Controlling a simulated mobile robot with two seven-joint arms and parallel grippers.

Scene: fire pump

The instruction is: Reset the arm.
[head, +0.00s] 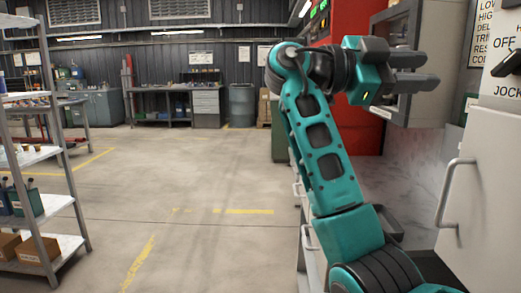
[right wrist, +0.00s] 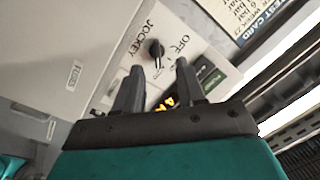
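My right arm (head: 318,140) is teal and black and rises from the lower right of the head view, bent at the top. My right gripper (head: 432,71) points to the right in front of the wall panels. Its two dark fingers are apart with nothing between them. In the right wrist view the right gripper (right wrist: 160,66) is also open and empty. Beyond its fingers is a black rotary knob (right wrist: 155,49) on a pale panel marked JOCKEY and OFF. I cannot tell how far the fingers are from the panel. My left gripper is not in view.
A white cabinet with a handle (head: 450,190) stands close at the right. A red cabinet (head: 352,22) is behind the arm. A metal shelf rack (head: 55,205) stands at the left. The concrete floor (head: 190,200) between is clear. Workbenches line the far wall.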

